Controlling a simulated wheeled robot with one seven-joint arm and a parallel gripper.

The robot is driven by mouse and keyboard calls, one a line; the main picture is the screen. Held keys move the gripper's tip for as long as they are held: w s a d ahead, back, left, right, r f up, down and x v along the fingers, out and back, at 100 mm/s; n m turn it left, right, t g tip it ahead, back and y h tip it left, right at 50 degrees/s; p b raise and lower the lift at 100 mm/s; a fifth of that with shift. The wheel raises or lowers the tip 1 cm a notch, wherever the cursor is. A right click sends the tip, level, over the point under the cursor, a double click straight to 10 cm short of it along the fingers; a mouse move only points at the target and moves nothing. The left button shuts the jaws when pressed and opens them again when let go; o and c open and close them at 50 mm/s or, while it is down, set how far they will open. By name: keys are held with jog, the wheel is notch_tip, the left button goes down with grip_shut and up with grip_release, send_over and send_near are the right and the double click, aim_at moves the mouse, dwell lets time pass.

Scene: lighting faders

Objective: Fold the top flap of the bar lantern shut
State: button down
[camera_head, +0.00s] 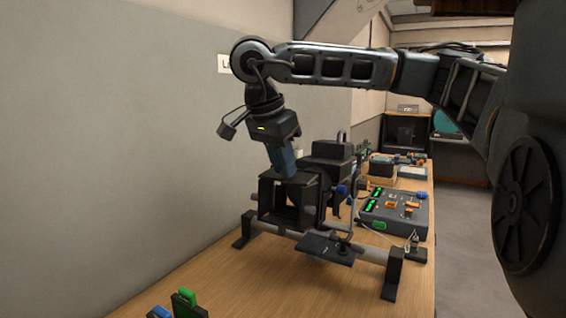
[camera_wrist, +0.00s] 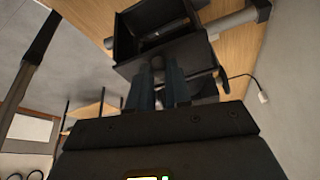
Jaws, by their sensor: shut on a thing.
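The bar lantern is a black box-like lamp (camera_head: 328,160) with a square open front frame (camera_head: 264,205), mounted over a grey bar on the wooden table. My gripper (camera_head: 288,177), with blue fingers, points down at the lantern's top edge, and is shut on a dark part there that I take to be the top flap. In the wrist view the fingers (camera_wrist: 166,68) are close together against the edge of the black frame (camera_wrist: 125,48). The fingertips and the flap's exact angle are partly hidden.
The grey bar (camera_head: 372,253) stands on black feet (camera_head: 393,275). A flat black plate (camera_head: 326,247) juts out low in front. A grey console (camera_head: 395,222) with green displays and orange knobs stands to the right. Green and blue pieces (camera_head: 184,300) lie at the near edge; the wall is left.

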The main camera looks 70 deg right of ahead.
jog(key=shift+r, duration=0.1)
jog(key=y, duration=0.1)
jog(key=d+r+t+y, duration=0.1)
jog(key=y, duration=0.1)
jog(key=d+y, duration=0.1)
jog(key=y, duration=0.1)
jog(key=shift+s+r, duration=0.2)
jog(key=shift+r, duration=0.05)
jog(key=y, duration=0.1)
jog(key=d+y, duration=0.1)
jog(key=t+y, duration=0.1)
jog(key=shift+s+d+r+y+b, duration=0.2)
jog(key=shift+d+y+b, duration=0.15)
jog(key=shift+y+b, duration=0.05)
jog(key=shift+s+d+f+n+t+y+p, duration=0.2)
jog(key=shift+d+t+y+p, duration=0.35)
jog(key=shift+y, duration=0.95)
jog(key=shift+s+d+f+n+t+y+p, duration=0.2)
jog(key=shift+d+y, duration=0.65)
jog(key=shift+y, duration=0.65)
jog(key=shift+s+d+f+t+y+p, duration=0.15)
jog(key=shift+d+t+y+p, duration=0.4)
jog(key=shift+y, duration=0.95)
jog(key=shift+d, duration=0.2)
jog(key=c, duration=1.1)
grip_release()
jog(key=shift+o, duration=0.2)
